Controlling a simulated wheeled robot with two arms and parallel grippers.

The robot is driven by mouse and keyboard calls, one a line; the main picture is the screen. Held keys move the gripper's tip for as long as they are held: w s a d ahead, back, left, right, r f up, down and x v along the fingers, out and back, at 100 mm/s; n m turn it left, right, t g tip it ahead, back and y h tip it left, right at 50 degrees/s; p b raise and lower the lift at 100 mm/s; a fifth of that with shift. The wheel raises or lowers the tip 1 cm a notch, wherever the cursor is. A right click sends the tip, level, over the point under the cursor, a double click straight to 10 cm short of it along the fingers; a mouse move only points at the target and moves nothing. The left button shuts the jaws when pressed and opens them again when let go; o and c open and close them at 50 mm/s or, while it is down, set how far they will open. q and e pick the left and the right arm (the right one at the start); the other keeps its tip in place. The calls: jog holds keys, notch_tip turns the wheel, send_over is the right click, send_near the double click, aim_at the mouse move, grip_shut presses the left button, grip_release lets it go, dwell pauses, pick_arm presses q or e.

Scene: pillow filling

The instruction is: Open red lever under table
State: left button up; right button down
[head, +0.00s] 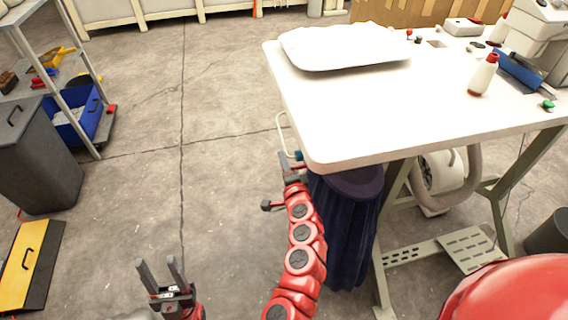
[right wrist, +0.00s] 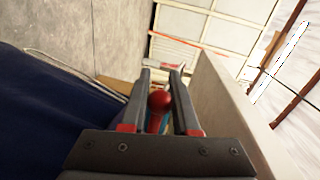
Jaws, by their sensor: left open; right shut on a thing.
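The red lever (right wrist: 159,101), with a round red knob and a teal part below it, shows between the fingers of my right gripper (right wrist: 161,85) in the right wrist view. That gripper is shut on it. In the head view my right gripper (head: 289,163) is at the near left corner of the white table (head: 400,115), by its edge. A bit of teal shows there; the red knob is hidden. My left gripper (head: 163,278) is open and empty, low over the floor at the bottom left.
A dark blue fabric bag (head: 345,225) hangs under the table corner, right beside my right arm. A white pillow (head: 345,46) and a bottle (head: 483,75) are on the table. The middle floor is clear.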

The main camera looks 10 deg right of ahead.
dwell(0.4)
jog(key=c, duration=0.7)
grip_release()
jog(key=shift+o, duration=0.2)
jog(key=shift+s, duration=0.15)
jog(key=s+r+p, duration=0.3)
jog(key=s+p, duration=0.1)
jog(key=s, duration=1.3)
jog(key=shift+d, duration=0.35)
